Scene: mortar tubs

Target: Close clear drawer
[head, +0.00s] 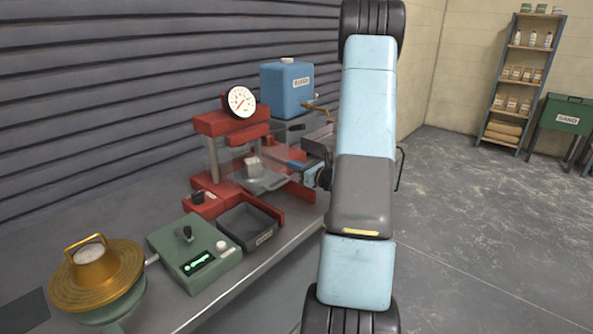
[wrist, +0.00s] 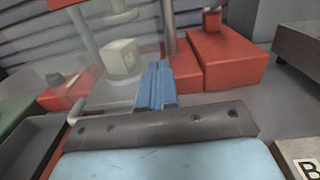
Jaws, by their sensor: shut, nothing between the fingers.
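The clear drawer (head: 262,182) is a see-through panel on the front of the red press (head: 215,125). It juts out from the press toward the right. A pale cube shows behind or within it, in the wrist view too (wrist: 121,58). In the wrist view the clear panel (wrist: 95,95) fills the left middle. My gripper has blue fingers (wrist: 158,72), shut and empty, just right of the clear panel. In the head view my gripper (head: 280,152) is beside the press, partly behind the clear panel. I cannot tell whether the fingers touch the panel.
A dark tray (head: 247,230), a green control box (head: 195,252) and a brass-topped pot (head: 95,275) stand on the bench left of and before the press. A blue water tank (head: 287,90) stands behind. My arm hides the bench's right part.

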